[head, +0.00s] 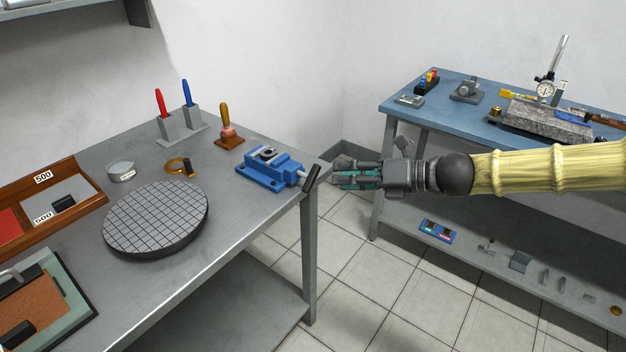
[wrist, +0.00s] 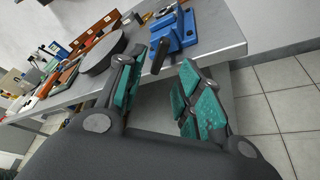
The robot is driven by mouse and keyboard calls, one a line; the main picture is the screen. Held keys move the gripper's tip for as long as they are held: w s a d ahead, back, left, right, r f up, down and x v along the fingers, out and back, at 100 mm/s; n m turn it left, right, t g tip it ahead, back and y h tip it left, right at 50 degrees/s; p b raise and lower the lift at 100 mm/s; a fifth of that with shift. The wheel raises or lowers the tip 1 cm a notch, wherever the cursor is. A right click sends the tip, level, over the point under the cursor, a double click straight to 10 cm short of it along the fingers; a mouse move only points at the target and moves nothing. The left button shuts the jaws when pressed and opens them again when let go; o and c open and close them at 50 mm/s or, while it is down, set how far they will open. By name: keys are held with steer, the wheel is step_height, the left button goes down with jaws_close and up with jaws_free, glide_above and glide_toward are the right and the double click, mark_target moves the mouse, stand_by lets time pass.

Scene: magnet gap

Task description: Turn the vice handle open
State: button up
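The blue vice (head: 267,168) sits at the right edge of the grey bench, and it also shows at the top of the wrist view (wrist: 172,32). Its dark handle (head: 312,178) sticks out past the bench edge at a tilt. In the wrist view the handle (wrist: 159,56) lies ahead of my fingers, between their directions. My gripper (head: 338,175) is just right of the handle in the head view, with a small gap between them. In the wrist view my gripper (wrist: 158,90) has its two green-padded fingers apart, with nothing between the pads.
The grey bench (head: 240,220) also bears a round gridded plate (head: 157,217), a wooden-handled stamp (head: 229,130), and red and blue tools in holders (head: 179,122). A blue bench (head: 440,105) stands at the right behind my arm. Tiled floor lies open between the benches.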

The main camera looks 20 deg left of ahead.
mark_target(316, 177)
steer(key=x, duration=0.9)
steer(key=shift+d+f, duration=0.1)
steer(key=shift+b, duration=0.3)
jaws_close()
